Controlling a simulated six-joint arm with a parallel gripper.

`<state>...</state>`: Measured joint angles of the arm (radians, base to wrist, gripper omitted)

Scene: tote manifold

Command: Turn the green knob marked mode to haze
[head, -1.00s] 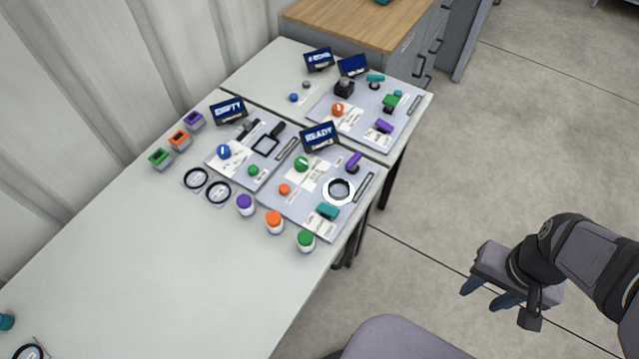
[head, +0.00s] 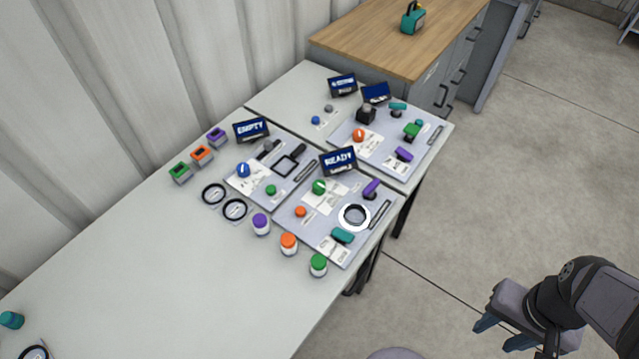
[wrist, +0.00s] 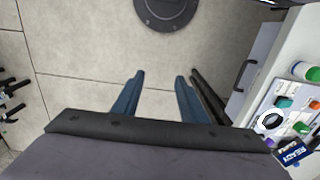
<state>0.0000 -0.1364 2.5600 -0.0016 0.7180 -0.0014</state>
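A round green knob (head: 319,186) with a pale line on its face is on the near grey panel (head: 290,228), just in front of the READY display (head: 339,161). Its label is too small to read. Another green control (head: 411,131) is on the far panel, and a small green button (head: 271,190) is on the left panel. My gripper (head: 502,333) is over the floor, right of the table and well apart from the panels. In the wrist view its two blue fingers (wrist: 160,95) are spread, with nothing between them.
Purple, orange and green-lidded jars (head: 289,244) stand before the near panel. The table's near left is largely bare.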

